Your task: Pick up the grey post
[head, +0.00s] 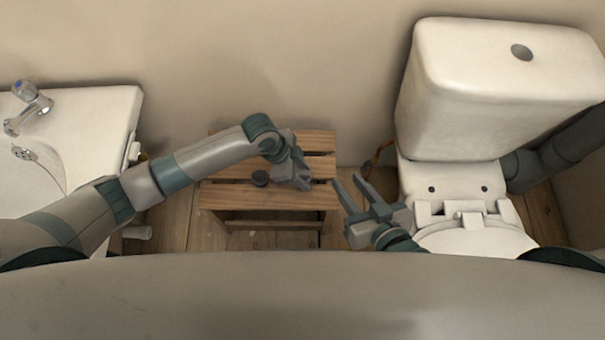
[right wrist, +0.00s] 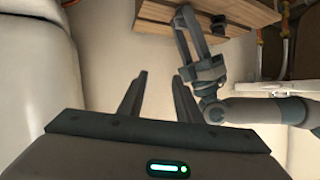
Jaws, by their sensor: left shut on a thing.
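My left gripper (head: 304,184) is over the right half of the slatted wooden stool, its fingers pointing down and right. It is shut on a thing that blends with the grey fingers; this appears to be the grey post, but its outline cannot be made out. The left gripper also shows in the right wrist view (right wrist: 190,22), close to the stool. My right gripper (head: 350,192) is open and empty, just right of the stool and beside the toilet. Its two spread fingers also show in the right wrist view (right wrist: 157,85).
The wooden stool (head: 225,197) stands against the wall. A small dark round object (head: 260,178) shows on it, left of the left gripper. A white basin (head: 100,115) with a tap (head: 30,105) is at left. The toilet (head: 490,95) fills the right side.

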